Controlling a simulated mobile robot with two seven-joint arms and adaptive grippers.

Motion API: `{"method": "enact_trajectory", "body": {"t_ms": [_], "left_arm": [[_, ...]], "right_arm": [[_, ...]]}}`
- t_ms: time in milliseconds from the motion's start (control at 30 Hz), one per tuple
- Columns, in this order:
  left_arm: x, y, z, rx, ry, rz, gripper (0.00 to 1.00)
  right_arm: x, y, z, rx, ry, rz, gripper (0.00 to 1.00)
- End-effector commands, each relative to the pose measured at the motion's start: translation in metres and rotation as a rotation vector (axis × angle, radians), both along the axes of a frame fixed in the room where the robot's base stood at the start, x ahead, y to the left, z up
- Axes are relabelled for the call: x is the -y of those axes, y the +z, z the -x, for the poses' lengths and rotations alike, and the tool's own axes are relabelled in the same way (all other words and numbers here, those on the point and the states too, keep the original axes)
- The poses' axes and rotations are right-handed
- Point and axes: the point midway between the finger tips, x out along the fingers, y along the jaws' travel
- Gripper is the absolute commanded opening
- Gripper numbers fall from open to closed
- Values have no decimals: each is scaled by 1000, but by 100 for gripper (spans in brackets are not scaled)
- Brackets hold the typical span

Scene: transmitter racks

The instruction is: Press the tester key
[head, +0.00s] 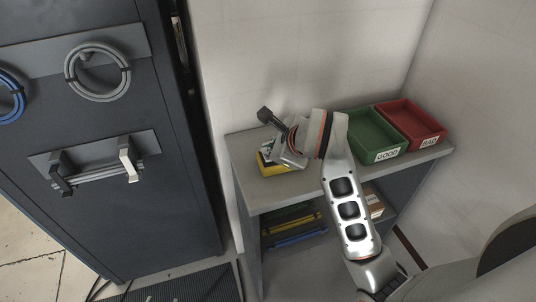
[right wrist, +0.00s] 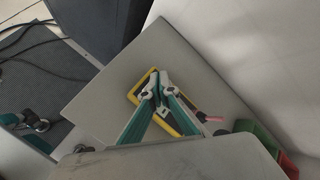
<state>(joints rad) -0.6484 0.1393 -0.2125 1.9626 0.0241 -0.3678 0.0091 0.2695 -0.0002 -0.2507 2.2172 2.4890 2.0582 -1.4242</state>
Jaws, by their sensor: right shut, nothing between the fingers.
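The tester (head: 263,163) is a small yellow-edged device lying on the grey top of the shelf unit, near its left end. It also shows in the right wrist view, where its yellow rim (right wrist: 137,92) frames my fingers. My right gripper (head: 284,157) is over the tester and covers much of it. In the right wrist view the right gripper (right wrist: 159,84) is shut, with its fingertips together above the tester's face and nothing between them. I cannot tell whether the tips touch it. The tester key is hidden behind the fingers. My left gripper is not in view.
A green GOOD bin (head: 376,143) and a red BAD bin (head: 430,134) stand on the right of the shelf top (head: 262,190). Yellow and blue items and a box (head: 374,204) lie below. A dark rack cabinet (head: 110,210) stands left; a wall is behind.

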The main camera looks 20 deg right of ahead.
Motion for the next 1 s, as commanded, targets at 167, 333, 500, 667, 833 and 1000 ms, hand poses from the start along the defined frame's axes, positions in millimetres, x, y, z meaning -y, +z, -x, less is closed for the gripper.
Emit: {"method": "enact_trajectory", "body": {"t_ms": [167,333,500,667,833,1000], "left_arm": [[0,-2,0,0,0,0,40],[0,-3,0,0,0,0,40],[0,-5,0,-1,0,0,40],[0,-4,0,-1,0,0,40],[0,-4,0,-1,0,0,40],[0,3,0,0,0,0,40]], "right_arm": [[0,-3,0,0,0,0,0],[0,-5,0,0,0,0,0],[0,-6,0,-1,1,0,0],[0,-6,0,-1,0,0,0],[0,-5,0,-1,-1,1,0],[0,2,0,0,0,0,0]]}}
